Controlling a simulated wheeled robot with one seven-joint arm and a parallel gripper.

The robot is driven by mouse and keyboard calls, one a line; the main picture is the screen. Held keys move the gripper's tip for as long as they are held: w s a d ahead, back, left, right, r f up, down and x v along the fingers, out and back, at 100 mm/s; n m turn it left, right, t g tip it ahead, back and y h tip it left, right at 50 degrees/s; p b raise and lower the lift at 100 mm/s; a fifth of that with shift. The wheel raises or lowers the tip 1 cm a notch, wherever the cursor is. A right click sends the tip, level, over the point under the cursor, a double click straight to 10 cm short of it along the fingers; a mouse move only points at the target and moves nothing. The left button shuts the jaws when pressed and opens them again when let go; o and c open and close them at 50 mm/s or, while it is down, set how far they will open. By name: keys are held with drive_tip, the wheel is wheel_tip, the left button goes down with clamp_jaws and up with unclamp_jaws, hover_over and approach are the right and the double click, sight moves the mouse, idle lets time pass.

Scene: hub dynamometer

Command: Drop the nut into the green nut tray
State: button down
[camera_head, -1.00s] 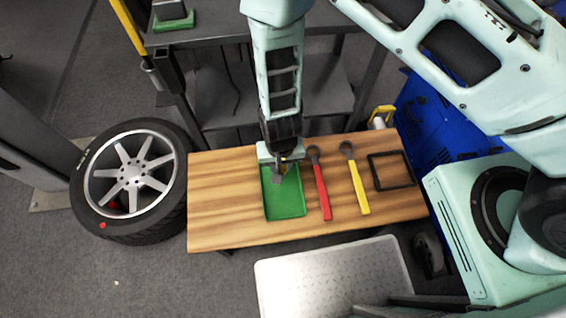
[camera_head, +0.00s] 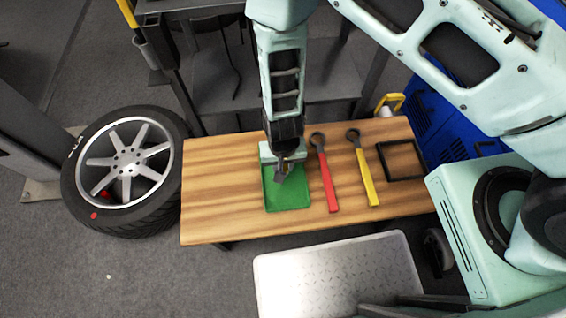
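The green nut tray (camera_head: 288,197) lies on the wooden bench top, left of the red wrench. My gripper (camera_head: 281,178) points down over the far part of the tray and covers part of it. Its fingers are small and dark in this view. I cannot tell whether they are open or shut, or whether a nut is between them. No nut can be made out on the visible part of the tray.
A red wrench (camera_head: 329,180), a yellow wrench (camera_head: 366,178) and a black square frame (camera_head: 402,160) lie right of the tray. The wooden bench (camera_head: 218,190) is bare at its left. A wheel (camera_head: 125,165) stands left of the bench. A metal plate (camera_head: 335,275) is in front.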

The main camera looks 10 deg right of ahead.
drive_tip(key=c, duration=1.1)
unclamp_jaws()
drive_tip(key=shift+o, duration=0.2)
wheel_tip(320, 180, up, 26)
drive_tip(key=p, duration=1.2)
drive_tip(key=shift+r, duration=0.25)
drive_tip(key=s+r+n+g+y+p, duration=0.1)
drive_tip(key=s+r+n+y, duration=0.3)
drive_tip(key=r, duration=1.2)
drive_tip(key=s+d+r+n+t+h+p, duration=0.1)
drive_tip(key=s+d+r+n+h, duration=0.2)
drive_tip(key=s+d+r, duration=0.4)
wheel_tip(320, 180, up, 3)
drive_tip(key=shift+d+r+n, duration=0.15)
drive_tip(key=shift+d+n, duration=0.35)
drive_tip(key=shift+d, duration=0.1)
